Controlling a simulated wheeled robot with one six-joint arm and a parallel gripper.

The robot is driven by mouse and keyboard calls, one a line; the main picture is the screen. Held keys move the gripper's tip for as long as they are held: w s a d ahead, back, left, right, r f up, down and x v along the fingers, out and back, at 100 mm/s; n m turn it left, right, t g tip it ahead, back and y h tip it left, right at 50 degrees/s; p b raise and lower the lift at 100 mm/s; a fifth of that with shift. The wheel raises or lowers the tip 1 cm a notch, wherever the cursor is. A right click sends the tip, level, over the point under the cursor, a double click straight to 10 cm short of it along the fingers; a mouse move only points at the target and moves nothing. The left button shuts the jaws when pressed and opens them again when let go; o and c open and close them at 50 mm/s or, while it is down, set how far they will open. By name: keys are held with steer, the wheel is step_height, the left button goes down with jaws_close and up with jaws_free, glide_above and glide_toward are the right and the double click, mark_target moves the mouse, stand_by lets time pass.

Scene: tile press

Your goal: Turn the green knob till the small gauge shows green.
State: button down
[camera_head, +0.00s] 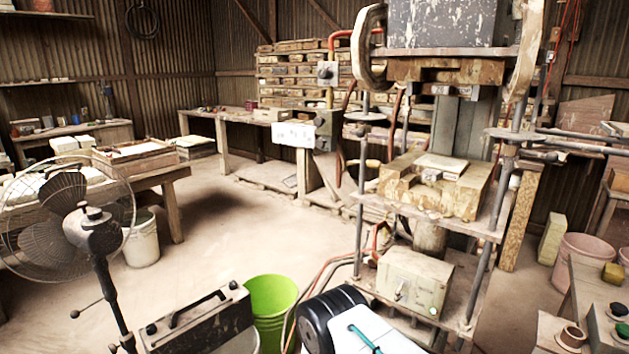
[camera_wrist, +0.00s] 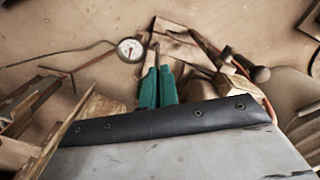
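A dark green knob-like piece (camera_head: 622,331) shows at the lower right edge of the head view, on a worn block beside a black one (camera_head: 619,309). It is partly cut off by the frame. A small round white dial (camera_wrist: 130,49) lies among tools in the wrist view; its face is too small to read, and I cannot tell whether it is the task's gauge. Part of my arm (camera_head: 333,318) is at the bottom middle of the head view.
A tall press (camera_head: 440,195) stands right of centre, with a grey control box (camera_head: 415,280) low on it. A fan (camera_head: 85,220) and a green bucket (camera_head: 272,297) stand left of it.

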steer(key=shift+w+a, duration=0.15)
step_height(320, 180, up, 6)
steer(key=shift+s, duration=0.45)
steer(key=shift+a, duration=0.1)
steer(key=d+f, duration=0.3)
steer(key=f, duration=0.3)
steer(key=shift+d, duration=0.3)
stand_by(0.5)
steer(key=shift+w+a, duration=0.1)
steer(key=shift+w, duration=0.05)
stand_by(0.6)
steer(key=shift+a, duration=0.45)
